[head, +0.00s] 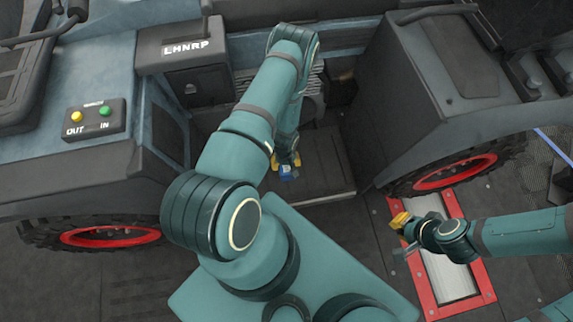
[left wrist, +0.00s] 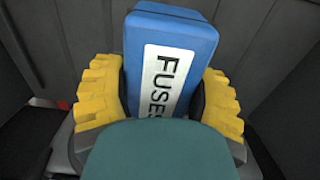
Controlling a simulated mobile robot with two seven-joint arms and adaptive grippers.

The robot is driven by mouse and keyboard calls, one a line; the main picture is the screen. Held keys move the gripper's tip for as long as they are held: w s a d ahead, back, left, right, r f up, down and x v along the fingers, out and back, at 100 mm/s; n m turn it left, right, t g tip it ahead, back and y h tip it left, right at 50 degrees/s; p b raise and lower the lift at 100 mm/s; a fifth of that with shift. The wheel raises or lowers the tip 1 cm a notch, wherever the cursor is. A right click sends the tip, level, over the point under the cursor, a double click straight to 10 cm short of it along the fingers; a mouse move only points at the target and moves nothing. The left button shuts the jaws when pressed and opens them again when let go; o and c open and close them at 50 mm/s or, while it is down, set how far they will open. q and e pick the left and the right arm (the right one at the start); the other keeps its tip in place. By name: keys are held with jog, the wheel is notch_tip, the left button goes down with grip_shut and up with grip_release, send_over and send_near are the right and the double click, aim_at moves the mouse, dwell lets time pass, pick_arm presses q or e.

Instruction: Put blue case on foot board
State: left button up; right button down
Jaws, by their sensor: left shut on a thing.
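The blue case (head: 289,173) is small in the head view. In the left wrist view the blue case (left wrist: 170,50) shows large, with a white label reading "FUSES". My left gripper (head: 287,163) is shut on it, with yellow finger pads on both sides. The foot board (head: 325,165) is the dark flat panel low between the two wheel housings. The case is over its left part in the head view; I cannot tell whether it touches the board. My right gripper (head: 399,235) is empty, over the red-framed roller; its finger opening is unclear.
Wheel housings with red-rimmed wheels (head: 110,236) flank the foot board. A dark box marked "LHNRP" (head: 185,60) and a button box (head: 95,117) stand at the left. A red-framed roller (head: 448,275) lies in the floor at the right. My left arm hides part of the recess.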

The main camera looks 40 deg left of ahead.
pick_arm(q)
jog(key=shift+f+b, duration=0.85)
jog(key=shift+f, duration=2.75)
jog(key=o, duration=1.4)
jog(key=shift+f, duration=0.1)
jog(key=shift+c, duration=0.2)
